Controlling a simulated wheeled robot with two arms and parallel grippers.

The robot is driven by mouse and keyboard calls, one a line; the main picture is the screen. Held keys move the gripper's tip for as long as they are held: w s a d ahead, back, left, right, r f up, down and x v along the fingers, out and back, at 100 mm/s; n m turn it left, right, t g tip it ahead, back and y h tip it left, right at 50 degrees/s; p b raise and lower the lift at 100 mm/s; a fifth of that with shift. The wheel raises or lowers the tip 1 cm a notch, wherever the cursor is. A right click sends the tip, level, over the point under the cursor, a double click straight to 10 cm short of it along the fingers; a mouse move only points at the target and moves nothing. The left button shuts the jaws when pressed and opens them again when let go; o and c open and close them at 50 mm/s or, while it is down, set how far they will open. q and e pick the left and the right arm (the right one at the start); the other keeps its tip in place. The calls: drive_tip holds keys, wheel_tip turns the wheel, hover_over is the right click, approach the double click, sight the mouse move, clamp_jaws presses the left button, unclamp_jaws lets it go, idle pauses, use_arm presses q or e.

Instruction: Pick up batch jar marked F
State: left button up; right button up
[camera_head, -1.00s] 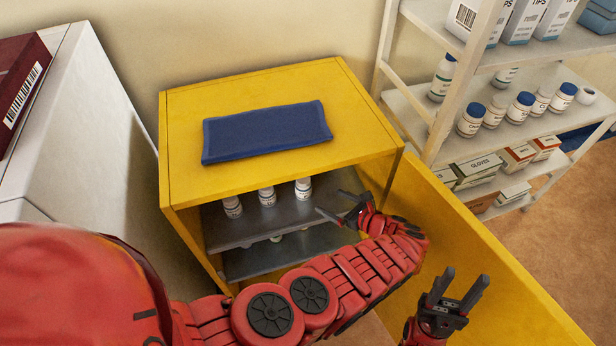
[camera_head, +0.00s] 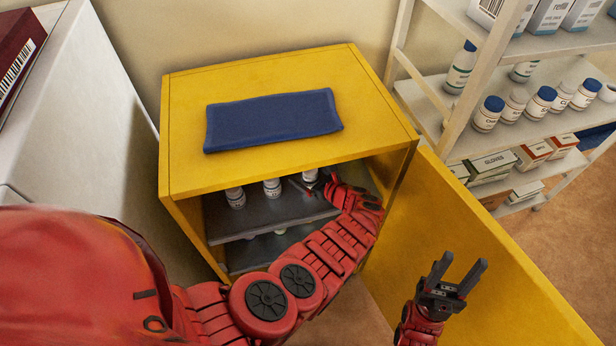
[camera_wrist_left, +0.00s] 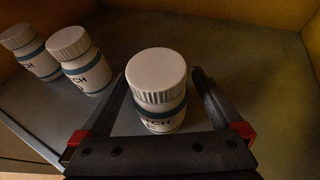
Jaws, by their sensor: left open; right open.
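Three white jars with ribbed white caps and a blue-grey band stand on the upper shelf (camera_head: 262,215) of the yellow cabinet. My left gripper (camera_head: 308,182) is inside the cabinet at the rightmost jar (camera_head: 310,175). In the left wrist view that jar (camera_wrist_left: 158,88) stands upright between the open fingers of the left gripper (camera_wrist_left: 160,112). The middle jar (camera_head: 272,188) and the left jar (camera_head: 235,197) stand to its left, clear of the fingers. My right gripper (camera_head: 458,275) is open and empty, in front of the cabinet door.
The yellow cabinet (camera_head: 185,120) has its door (camera_head: 470,255) open to the right. A folded blue cloth (camera_head: 272,120) lies on top. White shelving (camera_head: 440,100) with bottles and boxes stands at right, and a white cabinet (camera_head: 80,110) at left. The cabinet side walls are close around the left arm.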

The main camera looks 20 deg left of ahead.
use_arm(q)
drive_tip(key=shift+x, duration=0.9)
drive_tip(key=shift+s+d+r, duration=0.1)
drive_tip(key=shift+d, duration=0.1)
drive_tip(key=shift+c, duration=0.7)
drive_tip(key=shift+s, duration=0.1)
drive_tip(key=shift+c, duration=1.1)
drive_tip(key=c, duration=1.1)
